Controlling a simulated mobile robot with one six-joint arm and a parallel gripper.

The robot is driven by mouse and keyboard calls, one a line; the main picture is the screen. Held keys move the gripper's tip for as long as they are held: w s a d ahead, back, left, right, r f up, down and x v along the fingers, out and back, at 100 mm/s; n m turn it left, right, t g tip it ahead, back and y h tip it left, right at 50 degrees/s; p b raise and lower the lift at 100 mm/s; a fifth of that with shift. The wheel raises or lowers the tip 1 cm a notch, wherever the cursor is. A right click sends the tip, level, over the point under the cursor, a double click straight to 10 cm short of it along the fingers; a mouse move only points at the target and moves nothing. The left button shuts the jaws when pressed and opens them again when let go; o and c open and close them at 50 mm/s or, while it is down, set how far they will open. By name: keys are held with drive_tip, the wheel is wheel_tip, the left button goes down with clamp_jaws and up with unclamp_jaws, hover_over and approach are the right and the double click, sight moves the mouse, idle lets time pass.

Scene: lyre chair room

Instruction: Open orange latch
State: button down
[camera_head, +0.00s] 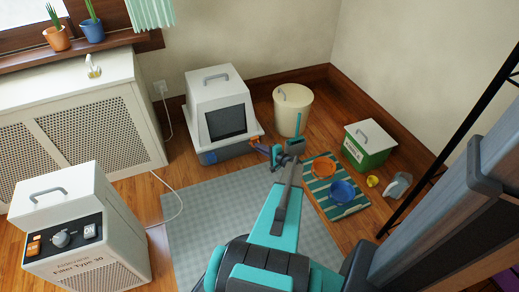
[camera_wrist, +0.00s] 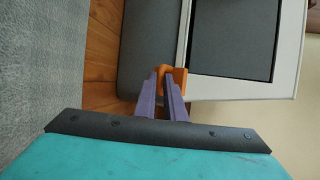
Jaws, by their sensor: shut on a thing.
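The orange latch (camera_wrist: 180,76) is on the side of the white and grey covered litter box (camera_head: 217,92), where the white hood meets the grey base. In the head view the latch (camera_head: 254,141) shows as a small orange spot at the box's right corner. My gripper (camera_wrist: 166,76), with two purple fingers, reaches the latch and is shut on it. In the head view my gripper (camera_head: 264,148) is at the box's right side. The fingertips partly cover the latch.
A cream bin (camera_head: 293,110) stands behind my gripper. A striped mat (camera_head: 353,207) with an orange bowl (camera_head: 325,167) and a blue bowl (camera_head: 342,191) lies to the right. A green box (camera_head: 368,154) is near the wall. A grey rug (camera_head: 205,220) covers the front floor.

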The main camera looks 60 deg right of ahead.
drive_tip(key=shift+s+a+f+n+t+h+b, duration=0.1)
drive_tip(key=shift+f+n+t+h+b, duration=0.3)
drive_tip(key=shift+b, duration=1.3)
drive_tip(key=shift+f+t+h+b, duration=0.1)
drive_tip(key=shift+f+t+b, duration=0.6)
drive_tip(key=shift+b, duration=1)
drive_tip(key=shift+f+t+b, duration=0.15)
drive_tip(key=shift+t+b, duration=0.15)
drive_tip(key=shift+b, duration=0.35)
drive_tip(key=shift+f+n+t+b, duration=0.15)
drive_tip(key=shift+n+t+b, duration=0.15)
drive_tip(key=shift+b, duration=0.3)
drive_tip(key=c, duration=1.8)
unclamp_jaws()
drive_tip(key=shift+c, duration=0.2)
